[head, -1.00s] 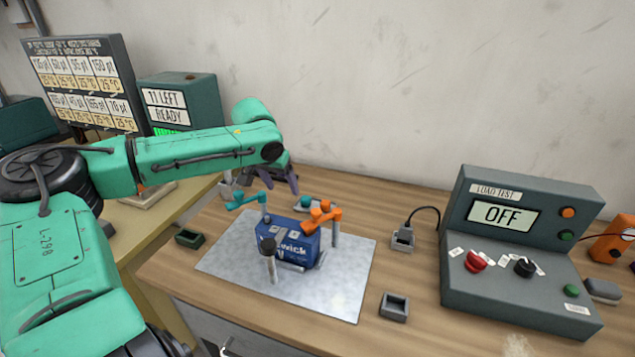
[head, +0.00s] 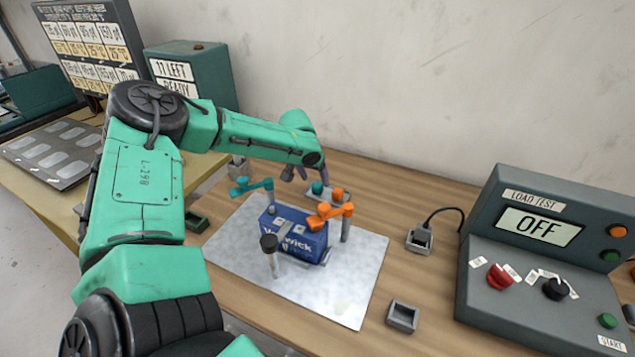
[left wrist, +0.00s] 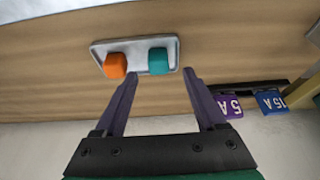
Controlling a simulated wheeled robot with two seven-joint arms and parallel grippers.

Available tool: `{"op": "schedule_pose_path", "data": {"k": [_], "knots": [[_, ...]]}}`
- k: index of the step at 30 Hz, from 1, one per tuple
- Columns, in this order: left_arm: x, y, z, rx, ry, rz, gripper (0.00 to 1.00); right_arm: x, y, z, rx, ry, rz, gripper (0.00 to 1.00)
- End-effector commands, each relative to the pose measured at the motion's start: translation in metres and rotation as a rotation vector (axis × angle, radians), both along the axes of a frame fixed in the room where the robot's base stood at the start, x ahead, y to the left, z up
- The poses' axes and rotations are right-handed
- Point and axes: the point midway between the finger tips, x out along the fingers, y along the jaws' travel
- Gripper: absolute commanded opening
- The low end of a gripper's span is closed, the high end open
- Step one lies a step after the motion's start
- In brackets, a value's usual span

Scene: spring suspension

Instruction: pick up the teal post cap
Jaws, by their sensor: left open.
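The teal post cap (left wrist: 158,61) sits in a pale tray (left wrist: 174,47) beside an orange cap (left wrist: 115,66) in the left wrist view. In the head view the teal cap (head: 317,188) shows just beyond the orange clamp arm. My left gripper (left wrist: 160,82) is open and empty, its two dark fingers pointing towards the tray, with the teal cap ahead of the gap between them, nearer the right finger. In the head view my left gripper (head: 300,174) hangs above and left of the cap, partly dark against the bench. My right gripper is not in view.
A blue battery (head: 292,236) is on a metal plate (head: 345,300), among posts with a teal arm (head: 252,186) and an orange arm (head: 330,213). A load test box (head: 540,240) reading OFF stands right. Purple and blue labelled fuses (left wrist: 250,104) lie near the right finger.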

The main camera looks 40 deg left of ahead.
Motion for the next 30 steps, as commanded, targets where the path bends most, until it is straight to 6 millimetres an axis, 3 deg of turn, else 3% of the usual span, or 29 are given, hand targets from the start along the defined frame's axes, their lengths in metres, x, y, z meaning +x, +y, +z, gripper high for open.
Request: {"op": "schedule_pose_path", "data": {"k": [6, 14, 18, 20, 30], "knots": [[0.012, 0.002, -0.030, 0.002, 0.003, 0.000, 0.72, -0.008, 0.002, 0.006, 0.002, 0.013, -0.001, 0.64], [0.014, 0.002, -0.033, 0.000, 0.000, 0.000, 0.72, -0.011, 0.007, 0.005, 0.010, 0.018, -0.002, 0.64], [0.014, 0.003, -0.033, 0.000, 0.000, 0.001, 0.19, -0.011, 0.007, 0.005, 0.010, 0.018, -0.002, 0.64], [0.014, 0.003, -0.033, 0.000, 0.000, 0.001, 0.00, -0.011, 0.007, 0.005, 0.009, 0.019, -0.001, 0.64], [0.015, 0.003, -0.024, 0.000, -0.005, 0.002, 0.00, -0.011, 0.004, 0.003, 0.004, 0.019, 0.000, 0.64]]}}
